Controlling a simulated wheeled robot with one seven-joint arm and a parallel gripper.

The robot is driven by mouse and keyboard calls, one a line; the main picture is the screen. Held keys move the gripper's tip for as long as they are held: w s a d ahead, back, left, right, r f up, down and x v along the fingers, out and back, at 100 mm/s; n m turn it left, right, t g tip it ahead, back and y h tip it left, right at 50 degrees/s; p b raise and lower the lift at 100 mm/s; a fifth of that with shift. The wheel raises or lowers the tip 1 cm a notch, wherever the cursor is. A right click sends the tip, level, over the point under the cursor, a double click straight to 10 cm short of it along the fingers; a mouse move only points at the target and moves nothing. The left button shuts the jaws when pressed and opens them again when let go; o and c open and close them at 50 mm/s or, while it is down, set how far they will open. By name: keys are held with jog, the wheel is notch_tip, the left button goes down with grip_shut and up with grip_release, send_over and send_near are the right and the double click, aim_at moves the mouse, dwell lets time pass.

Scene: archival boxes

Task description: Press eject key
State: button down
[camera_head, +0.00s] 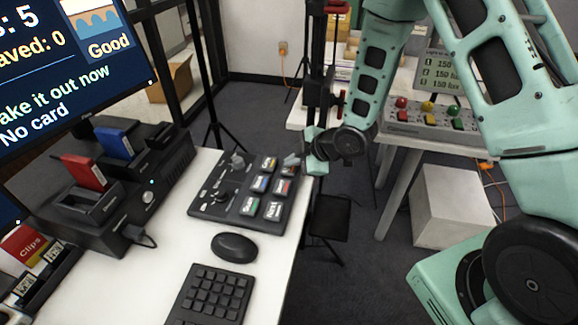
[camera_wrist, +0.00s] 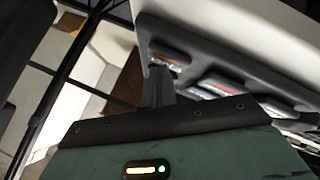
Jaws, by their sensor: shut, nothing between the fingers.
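A dark control panel (camera_head: 225,205) lies on the white desk, with a knob, a small lever and several labelled keys. The key labels are too small to read surely, so I cannot tell which is the eject key. My gripper (camera_head: 291,160) is shut and empty at the panel's far right corner, by the far right key (camera_head: 286,171). In the wrist view the shut fingers (camera_wrist: 158,85) point at a key with a red-marked label (camera_wrist: 170,60). They look very close to it; I cannot tell whether they touch.
The monitor (camera_head: 70,65) reads "ake it out now" and "No card". A card reader (camera_head: 125,185) with red and blue cards stands at left. A mouse (camera_head: 234,247) and keypad (camera_head: 210,295) lie in front of the panel. A button box (camera_head: 430,120) stands on another table.

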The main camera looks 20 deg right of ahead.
aim_at(293, 169)
jog(key=shift+r+p, duration=0.65)
jog(key=shift+r, duration=0.25)
jog(key=shift+r+p, duration=1.85)
jog(key=shift+r, duration=0.7)
jog(key=shift+f, duration=0.1)
